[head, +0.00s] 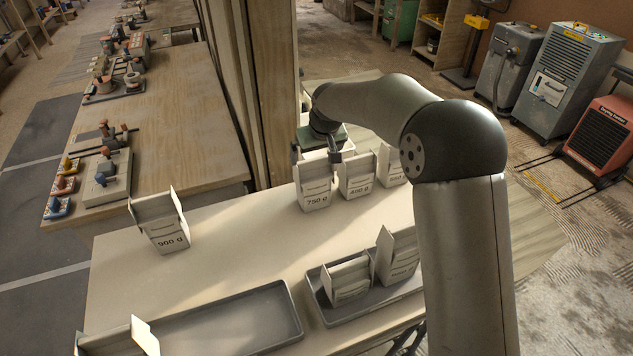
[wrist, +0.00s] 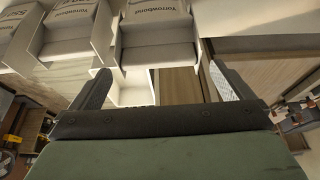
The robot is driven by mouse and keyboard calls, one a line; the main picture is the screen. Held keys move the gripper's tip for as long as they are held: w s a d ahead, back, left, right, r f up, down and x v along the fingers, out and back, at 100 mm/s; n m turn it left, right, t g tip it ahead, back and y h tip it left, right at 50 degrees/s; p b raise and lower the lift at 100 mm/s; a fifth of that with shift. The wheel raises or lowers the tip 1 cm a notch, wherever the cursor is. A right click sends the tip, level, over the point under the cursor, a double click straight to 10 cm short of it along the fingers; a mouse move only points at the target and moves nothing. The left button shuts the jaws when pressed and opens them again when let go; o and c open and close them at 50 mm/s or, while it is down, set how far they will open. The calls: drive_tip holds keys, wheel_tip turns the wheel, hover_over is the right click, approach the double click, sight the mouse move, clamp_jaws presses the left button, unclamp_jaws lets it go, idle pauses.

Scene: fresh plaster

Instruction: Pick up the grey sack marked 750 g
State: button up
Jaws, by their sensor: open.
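The grey sack marked 750 g (head: 315,199) stands upright in a white holder at the left end of a row on the pale table (head: 235,235). My gripper (head: 325,155) is just above and behind it in the head view, with my arm reaching over from the right. In the wrist view my gripper (wrist: 160,72) is open, its two dark fingers wide apart. A grey sack lettered Yorrowbond (wrist: 158,35) is ahead between them; by its place at the row's end it appears to be the 750 g one. Its weight mark is hidden there. Nothing is held.
A similar sack (head: 357,187) stands close to the right, with another beyond it, partly hidden by my arm. A 900 g sack (head: 167,236) stands alone at left. A grey tray (head: 240,318) lies in front; a smaller tray (head: 325,308) holds sacks. A wooden post (head: 262,90) rises behind.

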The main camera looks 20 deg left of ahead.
sight(312, 166)
drive_tip(key=p+x, duration=0.2)
drive_tip(key=x, duration=0.7)
drive_tip(key=shift+w+p, duration=0.15)
drive_tip(key=shift+p, duration=0.25)
drive_tip(key=shift+c, duration=0.3)
drive_tip(key=c, duration=1)
drive_tip(key=shift+c, duration=1.3)
drive_tip(key=shift+r, duration=0.1)
